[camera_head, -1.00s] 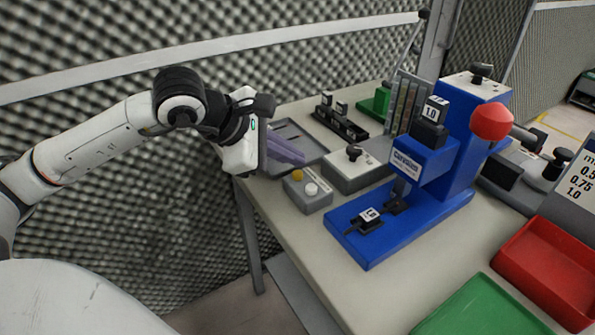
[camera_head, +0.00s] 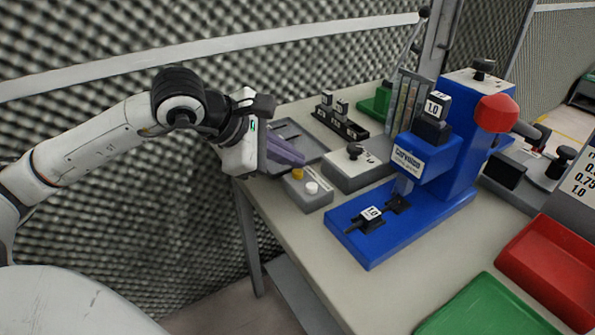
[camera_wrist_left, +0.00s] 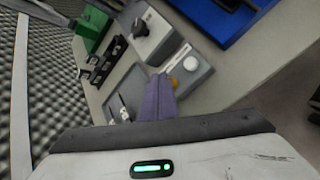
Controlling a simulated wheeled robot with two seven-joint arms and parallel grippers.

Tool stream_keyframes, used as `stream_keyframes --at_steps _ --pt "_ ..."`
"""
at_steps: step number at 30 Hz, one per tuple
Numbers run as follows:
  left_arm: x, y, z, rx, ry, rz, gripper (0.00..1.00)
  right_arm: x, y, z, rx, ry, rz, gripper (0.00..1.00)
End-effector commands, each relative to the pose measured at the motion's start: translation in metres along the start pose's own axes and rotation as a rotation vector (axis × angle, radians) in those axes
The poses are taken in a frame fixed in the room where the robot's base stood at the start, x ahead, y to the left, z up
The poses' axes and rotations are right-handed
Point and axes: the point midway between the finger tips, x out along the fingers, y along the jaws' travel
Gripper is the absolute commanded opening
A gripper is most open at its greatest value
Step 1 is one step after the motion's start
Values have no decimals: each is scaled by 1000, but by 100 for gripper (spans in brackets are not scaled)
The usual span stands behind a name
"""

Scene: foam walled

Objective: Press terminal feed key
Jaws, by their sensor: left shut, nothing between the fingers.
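A black piece marked 1.0 (camera_head: 371,213) sits on the press base. My right gripper is out of view.
A grey tray (camera_head: 314,146) lies behind the fingers. A grey box with a black knob (camera_head: 357,173) stands right of the control box. A black rack (camera_head: 341,124), red bin (camera_head: 540,265) and green bin (camera_head: 480,312) are also on the table.

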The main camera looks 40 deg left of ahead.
Motion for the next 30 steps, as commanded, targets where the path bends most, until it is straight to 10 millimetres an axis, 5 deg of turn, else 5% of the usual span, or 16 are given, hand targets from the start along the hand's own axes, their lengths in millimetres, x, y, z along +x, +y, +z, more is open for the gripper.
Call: stream_keyframes --at_steps 30 --pt "6 -5 -4 0 1 -1 0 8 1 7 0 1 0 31"
